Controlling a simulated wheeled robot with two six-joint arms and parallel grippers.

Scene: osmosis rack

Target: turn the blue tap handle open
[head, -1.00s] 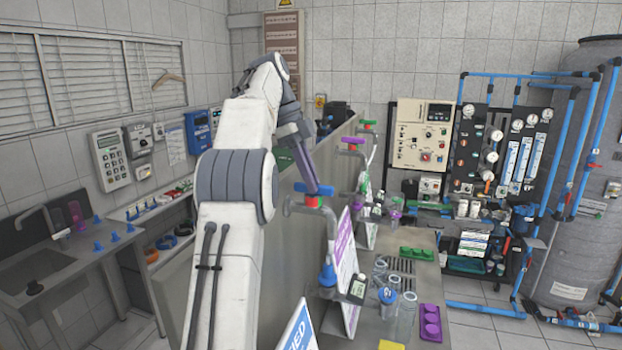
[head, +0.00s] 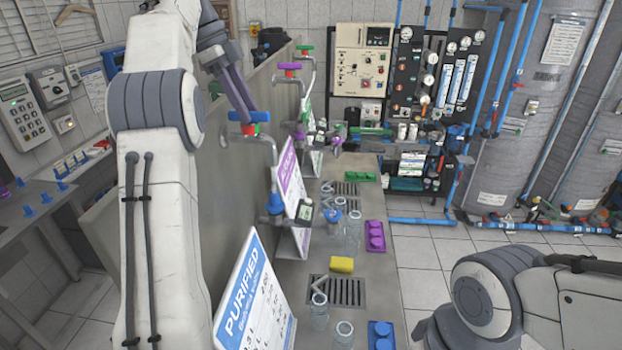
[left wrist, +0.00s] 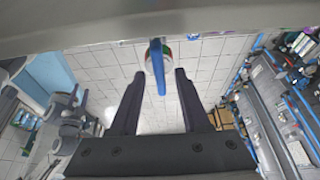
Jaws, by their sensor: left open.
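The blue tap handle (head: 262,116) sits on top of a tap with a red and green collar (head: 251,130), at the near end of the partition in the head view. My left gripper (head: 246,112) comes down onto it from the upper left. In the left wrist view the blue handle (left wrist: 157,68) shows as a narrow bar between the two open fingers of my left gripper (left wrist: 159,74), with a gap on both sides. The collar shows behind the bar there. The exact contact at the fingertips is too small to tell. My right gripper is out of view.
Taps with a purple handle (head: 289,67) and a green handle (head: 305,48) stand farther along the partition. A "PURIFIED" sign (head: 252,300) stands in front.

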